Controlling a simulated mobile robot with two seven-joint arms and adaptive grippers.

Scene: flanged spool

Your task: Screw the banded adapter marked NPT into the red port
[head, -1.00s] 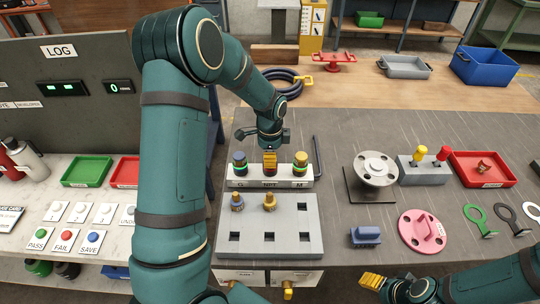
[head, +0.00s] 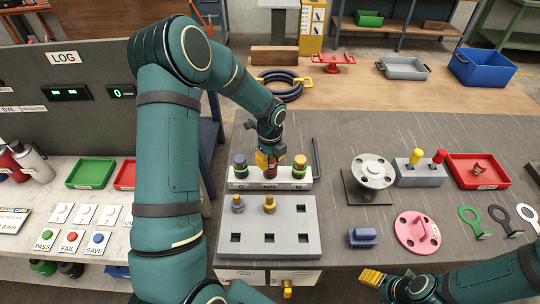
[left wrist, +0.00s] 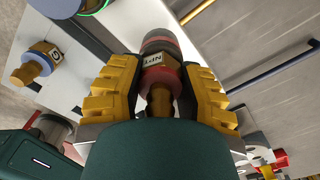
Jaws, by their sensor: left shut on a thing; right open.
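The banded adapter marked NPT (left wrist: 158,57) shows in the left wrist view, with a dark end, a red band and a brass stem. My left gripper (head: 267,160) is shut on it, one yellow finger on each side. I cannot tell whether the adapter is clear of the rack. A grey block (head: 421,177) carries a yellow-topped and a red-topped part; I cannot make out a red port. My right gripper (head: 372,277) is open and empty at the front edge.
A grey block with square holes (head: 302,240) holds two brass fittings in front of the rack. A flanged spool (head: 373,170), a pink flange (head: 418,231), a blue block (head: 363,237) and a red tray (head: 460,177) stand to the right. A hex key (head: 315,158) lies beside the rack.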

